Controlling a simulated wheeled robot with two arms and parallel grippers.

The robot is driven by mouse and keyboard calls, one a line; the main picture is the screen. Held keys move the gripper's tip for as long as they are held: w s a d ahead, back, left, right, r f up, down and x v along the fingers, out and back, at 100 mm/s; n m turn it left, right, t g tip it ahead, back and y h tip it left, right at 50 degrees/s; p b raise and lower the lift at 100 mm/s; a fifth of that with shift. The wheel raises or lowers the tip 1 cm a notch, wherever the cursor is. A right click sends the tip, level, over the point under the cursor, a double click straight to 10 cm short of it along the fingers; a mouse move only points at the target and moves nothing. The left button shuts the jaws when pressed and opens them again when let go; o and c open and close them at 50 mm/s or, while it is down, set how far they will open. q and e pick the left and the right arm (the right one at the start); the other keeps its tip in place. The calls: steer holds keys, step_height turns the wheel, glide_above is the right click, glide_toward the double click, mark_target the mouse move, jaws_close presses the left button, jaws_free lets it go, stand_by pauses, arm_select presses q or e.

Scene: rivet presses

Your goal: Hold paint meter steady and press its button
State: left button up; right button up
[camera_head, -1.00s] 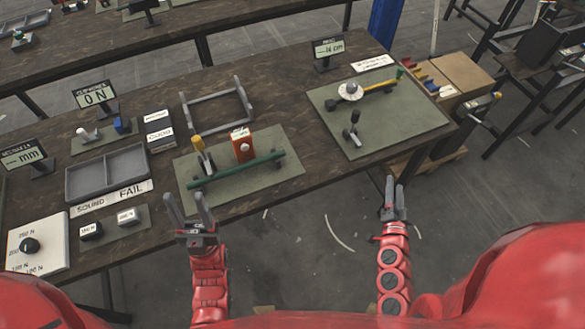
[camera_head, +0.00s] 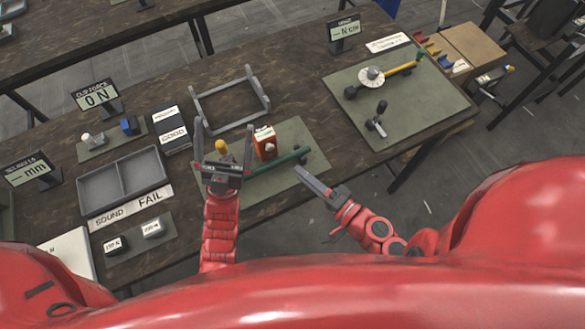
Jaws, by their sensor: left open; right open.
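The small orange box (camera_head: 265,143) with a pale round knob or button on its front, which looks like the paint meter, stands upright on the middle green mat (camera_head: 300,133). My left gripper (camera_head: 224,126) is open. Its fingers appear on either side of a yellow-topped tool (camera_head: 221,146), left of the orange box; I cannot tell whether they touch it. My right gripper (camera_head: 299,171) is open and empty near the table's front edge, below and right of the box. Its fingers overlap in this view.
A green bar (camera_head: 278,161) lies in front of the orange box. A grey frame (camera_head: 230,100) stands behind. A two-part grey tray (camera_head: 124,180) lies left. The right mat (camera_head: 420,105) bears a white dial (camera_head: 371,76) and a dark lever tool (camera_head: 377,120).

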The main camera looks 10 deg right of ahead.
arm_select(q)
steer(key=w+d+f+g+y, duration=0.2)
steer(key=w+d+g, duration=0.1)
steer(key=d, duration=0.5)
steer(key=w+d+f+g+y, duration=0.1)
steer(key=w+d+f+g, duration=0.15)
steer(key=d, duration=0.55)
steer(key=w+d+f+g+y, duration=0.2)
steer(key=w+d+g, duration=0.15)
steer(key=d, duration=0.45)
steer(key=n+g+y, duration=0.4)
steer(key=n+y, duration=1.1)
steer(key=y, duration=0.2)
glide_toward(265, 135)
steer(key=x, duration=1.1)
arm_select(e)
steer(key=shift+w+a+f, duration=0.1)
steer(key=shift+w, duration=0.1)
arm_select(q)
steer(key=shift+s, duration=0.1)
